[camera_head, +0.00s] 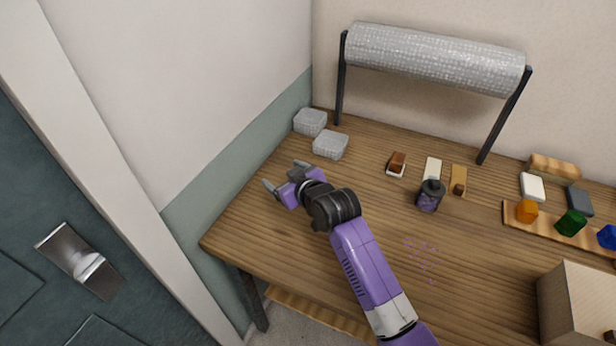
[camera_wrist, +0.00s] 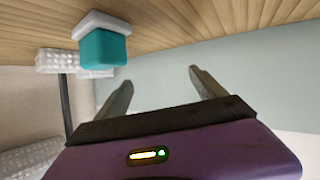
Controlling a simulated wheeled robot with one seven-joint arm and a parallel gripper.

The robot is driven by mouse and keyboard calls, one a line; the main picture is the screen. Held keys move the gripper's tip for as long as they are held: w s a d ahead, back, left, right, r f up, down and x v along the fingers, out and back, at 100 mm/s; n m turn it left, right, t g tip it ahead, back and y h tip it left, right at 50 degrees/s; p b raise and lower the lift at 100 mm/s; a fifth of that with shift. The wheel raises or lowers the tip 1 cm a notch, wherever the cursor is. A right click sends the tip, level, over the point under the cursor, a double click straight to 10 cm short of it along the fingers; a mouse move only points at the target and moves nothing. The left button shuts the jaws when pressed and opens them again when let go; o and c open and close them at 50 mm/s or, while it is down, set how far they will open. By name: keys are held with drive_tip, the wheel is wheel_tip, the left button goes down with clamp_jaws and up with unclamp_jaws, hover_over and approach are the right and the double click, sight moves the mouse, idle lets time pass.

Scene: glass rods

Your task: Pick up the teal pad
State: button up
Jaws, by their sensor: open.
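The teal pad (camera_wrist: 103,48) shows in the wrist view at the upper left, a teal block against a white base (camera_wrist: 101,24) at the wooden table surface. I cannot make it out in the head view. My gripper (camera_head: 285,177) is over the left part of the table in the head view. In the wrist view my gripper (camera_wrist: 160,78) has its two fingers spread apart with nothing between them. The teal pad is beyond the left fingertip and appears apart from it.
Two translucent textured boxes (camera_head: 310,122) (camera_head: 330,144) stand at the back left. A bubble-wrap roll (camera_head: 435,60) hangs on a dark stand. A dark jar (camera_head: 429,197), a brown block (camera_head: 398,161) and coloured blocks (camera_head: 571,222) are to the right. The table's front left is clear.

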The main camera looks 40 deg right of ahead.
drive_tip(key=w+d+g, duration=0.1)
drive_tip(key=w+d+n+g+y+p, duration=0.1)
drive_tip(key=d+g, duration=0.1)
drive_tip(key=w+d+n+g, duration=0.1)
drive_tip(key=shift+d+f+g+y, duration=0.2)
drive_tip(key=shift+f+g+y, duration=0.1)
drive_tip(key=shift+f+g, duration=0.1)
drive_tip(key=d+n+g, duration=0.1)
drive_tip(key=s+d+r+g+y+p, duration=0.1)
drive_tip(key=shift+s+r+n+g, duration=0.1)
drive_tip(key=shift+s+n+g, duration=0.1)
drive_tip(key=shift+n+g, duration=0.2)
drive_tip(key=s+r+g, duration=0.1)
drive_tip(key=s+d+r+n+g, duration=0.1)
drive_tip(key=s+r+g+y+p, duration=0.1)
drive_tip(key=shift+s+d+r, duration=0.25)
drive_tip(key=shift+d+r, duration=0.05)
drive_tip(key=shift+r, duration=0.05)
drive_tip(key=shift+s+g, duration=0.1)
drive_tip(key=shift+g, duration=0.2)
drive_tip(key=shift+f, duration=0.45)
drive_tip(key=f, duration=0.2)
drive_tip(key=f+p, duration=0.1)
drive_tip(key=f, duration=0.1)
drive_tip(key=a+f, duration=0.1)
drive_tip(key=f, duration=0.1)
drive_tip(key=shift+s+p, duration=0.1)
drive_tip(key=shift+p, duration=0.2)
drive_tip(key=shift+f, duration=0.4)
